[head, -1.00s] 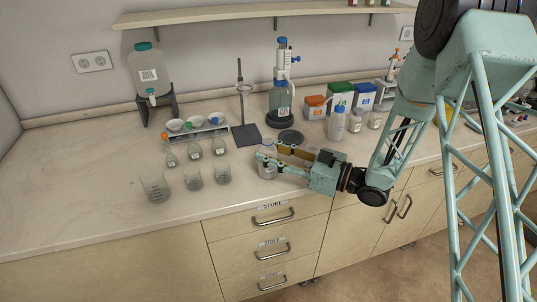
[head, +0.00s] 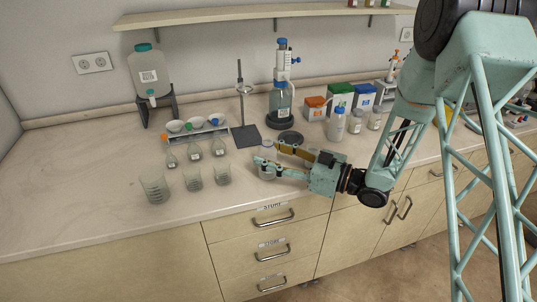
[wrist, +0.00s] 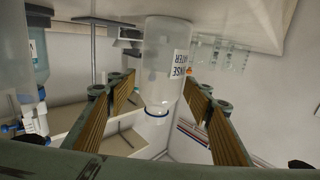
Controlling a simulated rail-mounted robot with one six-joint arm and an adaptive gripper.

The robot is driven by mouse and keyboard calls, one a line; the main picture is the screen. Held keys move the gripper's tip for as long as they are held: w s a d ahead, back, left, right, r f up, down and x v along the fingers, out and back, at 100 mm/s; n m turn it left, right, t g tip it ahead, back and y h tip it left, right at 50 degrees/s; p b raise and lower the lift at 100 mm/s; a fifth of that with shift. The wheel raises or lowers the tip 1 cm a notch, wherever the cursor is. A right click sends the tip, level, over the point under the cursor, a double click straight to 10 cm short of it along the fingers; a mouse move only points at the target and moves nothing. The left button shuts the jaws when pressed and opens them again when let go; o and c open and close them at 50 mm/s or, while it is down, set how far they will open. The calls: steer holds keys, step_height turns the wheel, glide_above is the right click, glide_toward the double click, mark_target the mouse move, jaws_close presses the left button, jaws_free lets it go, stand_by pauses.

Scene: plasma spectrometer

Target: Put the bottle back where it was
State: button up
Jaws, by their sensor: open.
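A clear bottle with a blue ring at its neck and a label that partly reads "RINSE WATER" (wrist: 165,65) stands between my gripper's fingers in the wrist view, which looks upside down. In the head view the bottle (head: 267,172) stands on the counter near its front edge, partly hidden by the fingers. My gripper (head: 268,156) is open around it, with a finger on each side. In the wrist view the fingertips (wrist: 160,85) show gaps to the bottle.
A dark round pad (head: 290,138) lies behind the gripper. A ring stand (head: 245,135) and a dispenser bottle (head: 281,98) stand further back. Beakers (head: 194,178) and flasks (head: 195,150) are to the left. Other bottles (head: 336,125) and boxes stand to the right. The far left counter is clear.

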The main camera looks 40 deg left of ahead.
steer(key=shift+r, duration=0.15)
steer(key=shift+w+d+p, duration=0.3)
steer(key=shift+d, duration=1.7)
steer(key=shift+w+d+p, duration=0.3)
steer(key=shift+w+d, duration=0.05)
steer(key=shift+d, duration=1.6)
steer(key=shift+w+d+p, duration=0.3)
steer(key=shift+d, duration=1.7)
steer(key=shift+w, duration=0.15)
